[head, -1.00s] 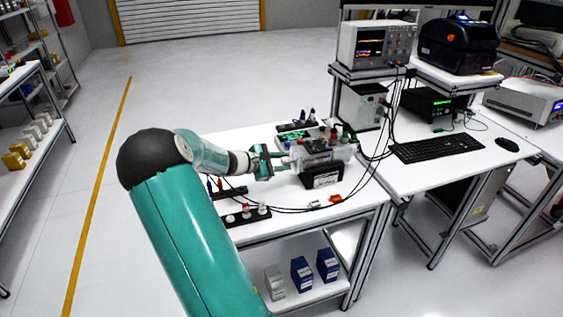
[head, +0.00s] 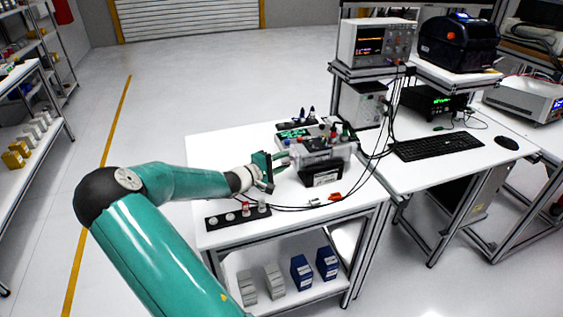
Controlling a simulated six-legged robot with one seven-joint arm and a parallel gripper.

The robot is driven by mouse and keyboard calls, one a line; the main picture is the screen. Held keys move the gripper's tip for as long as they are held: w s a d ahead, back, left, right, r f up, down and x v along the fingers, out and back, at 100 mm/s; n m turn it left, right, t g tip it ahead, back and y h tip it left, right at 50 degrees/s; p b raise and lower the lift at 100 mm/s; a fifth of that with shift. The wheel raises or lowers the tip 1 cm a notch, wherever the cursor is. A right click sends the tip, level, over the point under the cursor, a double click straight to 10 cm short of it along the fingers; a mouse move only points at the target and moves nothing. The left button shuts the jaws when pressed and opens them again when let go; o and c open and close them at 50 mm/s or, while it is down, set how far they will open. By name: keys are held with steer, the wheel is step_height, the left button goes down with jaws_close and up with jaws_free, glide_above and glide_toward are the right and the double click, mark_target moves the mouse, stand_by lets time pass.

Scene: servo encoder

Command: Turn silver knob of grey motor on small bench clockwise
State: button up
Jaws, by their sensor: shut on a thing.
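The gripper is shut on the silver knob there. The knob itself is hidden by the fingers and too small to make out, so its angle cannot be told.
A black strip with several small knobs (head: 238,215) lies at the bench's front left. Thin black cables cross the bench near an orange connector (head: 335,197). A green circuit board (head: 295,133) lies behind the motor. A desk with a keyboard (head: 436,147) adjoins on the right.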

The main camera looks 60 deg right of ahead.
steer(key=shift+m, duration=0.3)
steer(key=o, duration=1)
steer(key=shift+c, duration=0.2)
steer(key=f+v, duration=0.1)
steer(key=v, duration=1.2)
steer(key=shift+a+r, duration=0.4)
steer(key=shift+w+a, duration=0.15)
